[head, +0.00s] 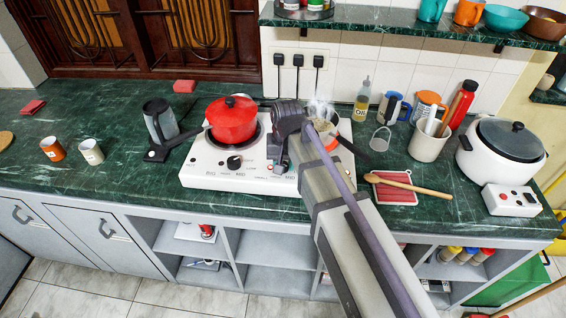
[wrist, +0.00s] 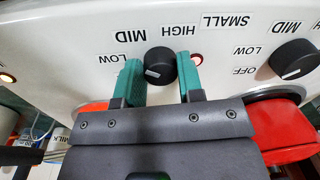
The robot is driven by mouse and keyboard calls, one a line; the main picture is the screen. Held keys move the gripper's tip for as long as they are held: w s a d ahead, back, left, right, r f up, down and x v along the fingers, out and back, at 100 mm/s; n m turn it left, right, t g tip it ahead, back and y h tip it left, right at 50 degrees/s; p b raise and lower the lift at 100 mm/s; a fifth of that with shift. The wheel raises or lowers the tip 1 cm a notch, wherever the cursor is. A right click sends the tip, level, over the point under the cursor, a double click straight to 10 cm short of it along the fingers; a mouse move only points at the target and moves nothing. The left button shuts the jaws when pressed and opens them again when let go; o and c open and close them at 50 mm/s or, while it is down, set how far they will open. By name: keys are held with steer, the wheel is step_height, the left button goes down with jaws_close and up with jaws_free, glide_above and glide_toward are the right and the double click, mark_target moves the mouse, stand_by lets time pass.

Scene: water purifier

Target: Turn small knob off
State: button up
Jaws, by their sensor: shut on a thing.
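The white two-burner stove (head: 215,177) stands on the counter. Its right knob, a black one (wrist: 161,62), is between the teal fingers of my gripper (wrist: 160,84) in the wrist view. My gripper is shut on this knob. LOW, MID and HIGH labels surround it, upside down here; its white mark points to the lower left, near the left finger. In the head view my gripper (head: 277,158) is at the stove's front and hides this knob. The other black knob (head: 235,162) is free; it also shows in the wrist view (wrist: 294,58). A SMALL label lies between the knobs.
A red pot (head: 232,120) sits on the left burner. A steaming pan (head: 325,130) on the right burner is partly hidden by my arm. A wooden spoon (head: 400,182) and a white cooker (head: 500,155) are to the right. A small light (wrist: 199,59) glows beside the held knob.

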mark_target(284, 163)
steer(key=n, duration=1.4)
steer(key=shift+w+g, duration=0.1)
steer(key=shift+g, duration=0.2)
stand_by(0.3)
steer(key=o, duration=0.9)
steer(key=r+p, duration=1)
steer(key=r, duration=0.1)
steer(key=shift+w+d+p, duration=0.1)
steer(key=shift+w+p, duration=0.15)
steer(key=shift+p, duration=0.15)
steer(key=shift+f, duration=0.1)
